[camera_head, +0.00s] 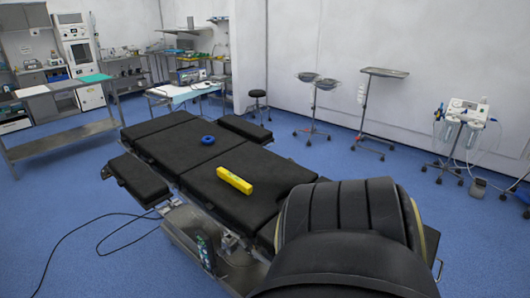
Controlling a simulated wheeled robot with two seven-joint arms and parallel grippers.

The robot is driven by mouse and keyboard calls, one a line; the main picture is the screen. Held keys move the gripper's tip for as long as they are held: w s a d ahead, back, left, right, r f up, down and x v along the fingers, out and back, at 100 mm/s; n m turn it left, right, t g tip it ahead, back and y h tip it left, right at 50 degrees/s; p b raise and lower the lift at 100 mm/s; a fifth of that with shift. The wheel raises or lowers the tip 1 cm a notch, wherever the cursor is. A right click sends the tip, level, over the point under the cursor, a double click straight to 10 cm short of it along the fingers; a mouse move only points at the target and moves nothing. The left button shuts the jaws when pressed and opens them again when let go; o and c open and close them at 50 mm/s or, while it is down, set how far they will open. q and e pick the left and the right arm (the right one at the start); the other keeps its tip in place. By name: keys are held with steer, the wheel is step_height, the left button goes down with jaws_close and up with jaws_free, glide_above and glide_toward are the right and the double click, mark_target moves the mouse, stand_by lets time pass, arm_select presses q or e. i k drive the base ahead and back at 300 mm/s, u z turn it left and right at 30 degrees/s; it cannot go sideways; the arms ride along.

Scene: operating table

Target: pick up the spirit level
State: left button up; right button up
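The yellow spirit level (234,180) lies on the black padded operating table (205,182), around the middle of its top. It lies at a slant, its near end toward the lower right. It looks like a short bar with a squared section. Nothing touches it and none of it is hidden. Neither of my grippers shows in the head view.
A blue ring (208,140) lies farther back on the table. A large black rounded shape (345,235) covers the table's near right end. Side pads (138,178) flank the table. Wheeled stands (383,90) are at the right wall. A cable crosses the floor at left.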

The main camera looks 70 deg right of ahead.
mark_target(237, 183)
steer(key=k, duration=0.3)
steer(key=z, duration=1)
